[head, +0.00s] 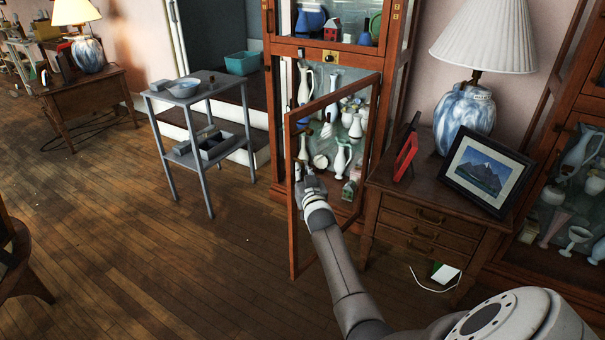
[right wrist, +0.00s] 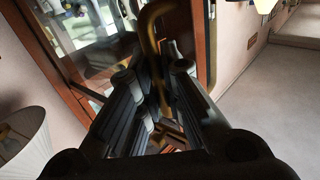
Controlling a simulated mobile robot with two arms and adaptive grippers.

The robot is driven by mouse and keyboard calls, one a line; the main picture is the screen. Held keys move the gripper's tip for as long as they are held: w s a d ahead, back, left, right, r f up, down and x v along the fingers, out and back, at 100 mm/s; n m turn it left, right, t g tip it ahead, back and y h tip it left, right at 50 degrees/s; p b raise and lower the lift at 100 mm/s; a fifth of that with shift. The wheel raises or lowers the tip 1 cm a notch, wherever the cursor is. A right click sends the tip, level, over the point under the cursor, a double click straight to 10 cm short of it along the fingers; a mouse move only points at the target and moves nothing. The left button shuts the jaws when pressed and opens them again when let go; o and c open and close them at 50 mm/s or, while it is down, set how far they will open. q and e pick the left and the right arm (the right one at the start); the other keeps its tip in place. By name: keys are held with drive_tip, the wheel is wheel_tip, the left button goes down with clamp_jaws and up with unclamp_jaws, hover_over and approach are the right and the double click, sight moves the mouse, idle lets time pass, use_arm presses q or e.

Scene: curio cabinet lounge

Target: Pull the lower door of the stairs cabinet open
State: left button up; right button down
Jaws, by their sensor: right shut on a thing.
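The stairs cabinet (head: 268,20) is a tall reddish-brown wood cabinet with glass. Its lower door (head: 291,225), a wood frame around glass, stands partly open. Its free left edge is swung out into the room, and its right edge is at the cabinet's right side. My right gripper (head: 304,172) is at the door's free edge, about mid-height. In the right wrist view, a brass bar handle (right wrist: 148,28) runs between the fingers of my right gripper (right wrist: 150,75), which is shut on it. My left gripper is not in view.
White vases (head: 342,155) and other pieces fill the lower shelves. A grey side table (head: 190,92) with a bowl stands left. A wooden drawer table (head: 415,195) with a lamp (head: 465,118) and picture frame (head: 485,172) stands close right. The floor before the door's left side is clear.

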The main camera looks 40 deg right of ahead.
drive_tip(key=shift+w+a, duration=0.1)
drive_tip(key=shift+a, duration=0.15)
drive_tip(key=c, duration=1.6)
unclamp_jaws()
drive_tip(key=shift+a, duration=0.1)
drive_tip(key=shift+o, duration=0.2)
drive_tip(key=v, duration=1.2)
